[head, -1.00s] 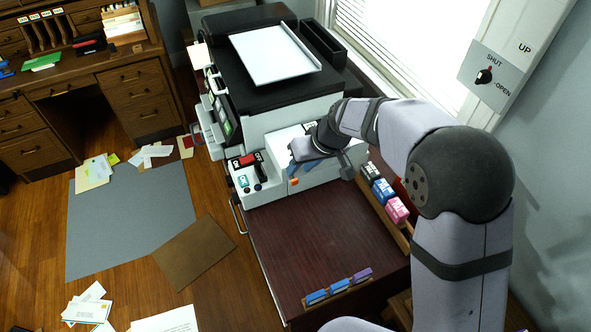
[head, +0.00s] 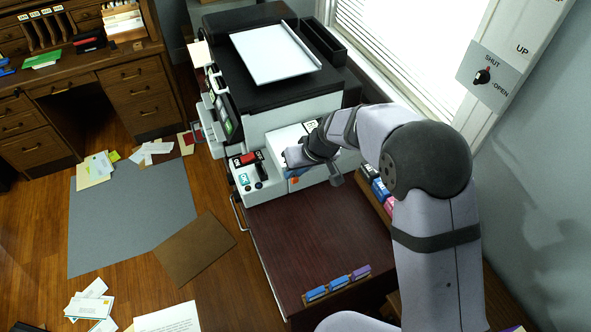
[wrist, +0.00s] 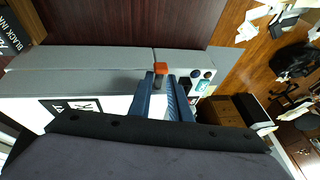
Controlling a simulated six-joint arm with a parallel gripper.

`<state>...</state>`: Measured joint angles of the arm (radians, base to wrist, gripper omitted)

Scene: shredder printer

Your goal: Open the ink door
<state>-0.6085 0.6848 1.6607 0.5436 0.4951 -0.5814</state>
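The printer (head: 330,115) stands with a white top panel (head: 284,138) bearing a black label, which I take for the ink door. It lies flat, with my gripper over part of it. The labelled panel also shows in the wrist view (wrist: 118,106). An orange tab (wrist: 161,68) sits at its front edge and shows in the head view (head: 294,180). My gripper (wrist: 161,77) has blue fingers, apart, with their tips just at the tab, one to either side. I cannot tell whether they touch it. My wrist hides part of the panel.
A control block (head: 250,172) with buttons is left of the panel. Ink boxes (head: 380,190) stand in a rack on the right, partly behind my arm. The dark desk top (head: 320,235) in front is mostly clear, with small blue and purple items at its front edge.

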